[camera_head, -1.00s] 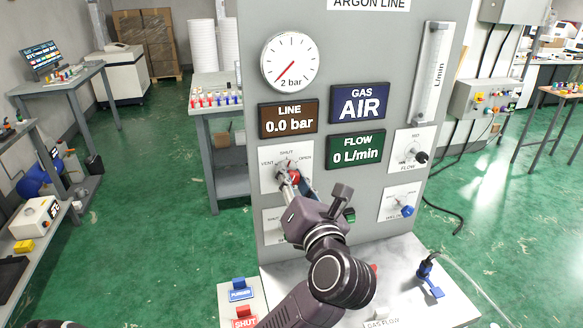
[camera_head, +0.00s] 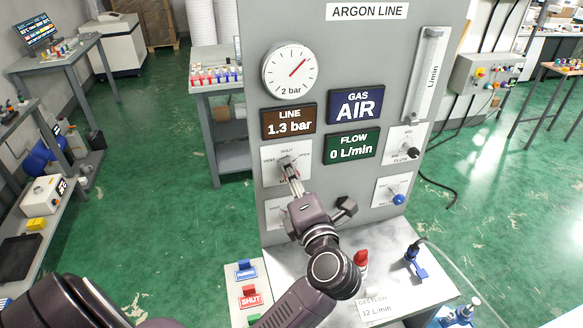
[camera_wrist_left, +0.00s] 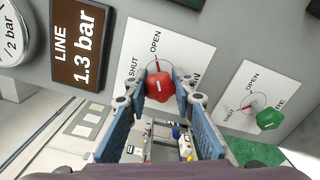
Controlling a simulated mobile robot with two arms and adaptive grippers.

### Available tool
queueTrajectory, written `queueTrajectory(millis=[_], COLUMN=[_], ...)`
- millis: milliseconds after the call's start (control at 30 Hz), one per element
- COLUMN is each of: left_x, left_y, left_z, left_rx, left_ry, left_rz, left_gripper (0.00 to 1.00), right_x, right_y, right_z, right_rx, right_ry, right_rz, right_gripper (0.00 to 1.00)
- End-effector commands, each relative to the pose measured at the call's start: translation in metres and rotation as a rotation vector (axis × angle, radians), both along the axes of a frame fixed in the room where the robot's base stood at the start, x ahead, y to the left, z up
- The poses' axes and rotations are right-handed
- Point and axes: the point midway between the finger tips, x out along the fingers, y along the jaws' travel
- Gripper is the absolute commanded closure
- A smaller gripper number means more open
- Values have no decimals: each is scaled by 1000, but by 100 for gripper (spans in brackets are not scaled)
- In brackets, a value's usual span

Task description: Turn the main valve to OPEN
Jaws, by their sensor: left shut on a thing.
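The main valve's red knob (camera_wrist_left: 159,86) sits between the fingers of my left gripper (camera_wrist_left: 160,82), which is shut on it. Its white plate (camera_wrist_left: 145,55) carries SHUT and OPEN marks, and a thin red line above the knob runs towards OPEN. In the head view the plate (camera_head: 268,165) is on the panel's left side, with my left gripper (camera_head: 291,175) reaching it from below and hiding most of the knob. The brown LINE display (camera_head: 289,121) reads 1.3 bar, and the round gauge (camera_head: 290,72) needle points up right. My right gripper is not in view.
A green knob (camera_wrist_left: 269,119) is on the plate below. Black (camera_head: 413,153) and blue (camera_head: 398,199) knobs are on the panel's right. The ledge below holds a red-topped item (camera_head: 361,258) and a blue one (camera_head: 415,262). PURGE and SHUT blocks (camera_head: 249,296) lie left.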

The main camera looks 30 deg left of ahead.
Motion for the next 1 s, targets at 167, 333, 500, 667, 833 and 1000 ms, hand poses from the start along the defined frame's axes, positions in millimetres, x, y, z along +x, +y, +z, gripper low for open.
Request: queueTrajectory(millis=[167,333,500,667,833,1000], left_x=[0,0,0,0,0,-2], left_y=[-1,-1,-1,-1,0,-3], left_z=[-1,-2,-2,-1,-1,-1], left_rx=[9,10,10,10,10,9], left_ry=[14,15,15,14,13,14], left_rz=[-3,-3,-3,-2,-1,-2], left_gripper=[100,100,76,58,58,58], right_x=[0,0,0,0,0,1], right_y=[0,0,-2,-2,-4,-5], right_z=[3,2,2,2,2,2], right_rx=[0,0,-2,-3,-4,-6], right_ry=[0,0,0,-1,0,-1], right_rz=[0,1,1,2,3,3], right_gripper=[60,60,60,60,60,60])
